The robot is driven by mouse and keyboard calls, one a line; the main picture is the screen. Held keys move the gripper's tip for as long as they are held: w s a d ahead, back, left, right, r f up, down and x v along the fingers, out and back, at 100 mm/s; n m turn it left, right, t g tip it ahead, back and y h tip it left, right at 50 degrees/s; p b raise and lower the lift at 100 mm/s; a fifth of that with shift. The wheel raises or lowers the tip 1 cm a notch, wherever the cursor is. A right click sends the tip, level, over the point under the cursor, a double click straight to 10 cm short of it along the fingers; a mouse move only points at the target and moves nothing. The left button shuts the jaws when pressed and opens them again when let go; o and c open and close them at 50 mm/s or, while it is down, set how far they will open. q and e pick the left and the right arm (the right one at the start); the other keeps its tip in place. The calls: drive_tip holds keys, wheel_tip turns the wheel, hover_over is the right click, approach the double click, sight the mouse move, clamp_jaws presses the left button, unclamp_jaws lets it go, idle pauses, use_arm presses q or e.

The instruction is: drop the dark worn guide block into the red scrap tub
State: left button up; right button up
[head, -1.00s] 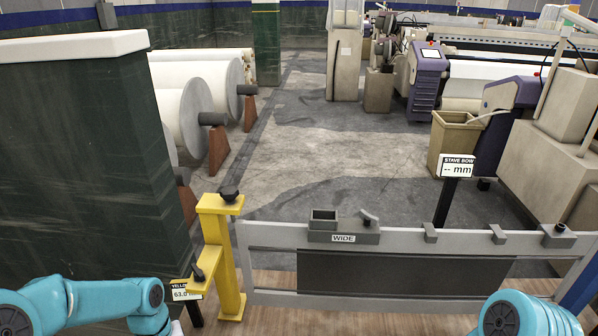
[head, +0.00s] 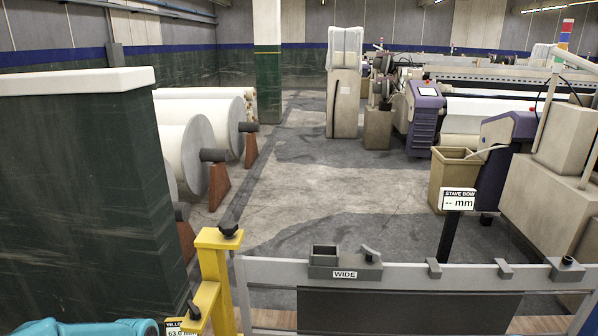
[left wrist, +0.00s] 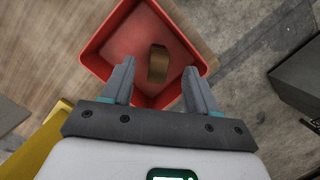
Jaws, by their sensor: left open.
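The red scrap tub (left wrist: 203,58) shows in the left wrist view, below and ahead of my left gripper (left wrist: 158,88). The gripper's two fingers are wide apart with nothing between their tips. A dark brown block (left wrist: 158,64), which looks like the worn guide block, shows within the tub's outline, clear of both fingers. I cannot tell whether it rests on the tub's floor or is above it. In the head view only a teal part of my left arm shows at the bottom left. The tub, the block and both grippers are out of that view.
A yellow stand (head: 213,275) and a grey frame (head: 460,272) with a WIDE-labelled block (head: 345,272) stand in front. Concrete floor is open beyond the frame.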

use_arm(q)
drive_tip(key=v, duration=1.5)
drive_tip(key=shift+a, duration=0.1)
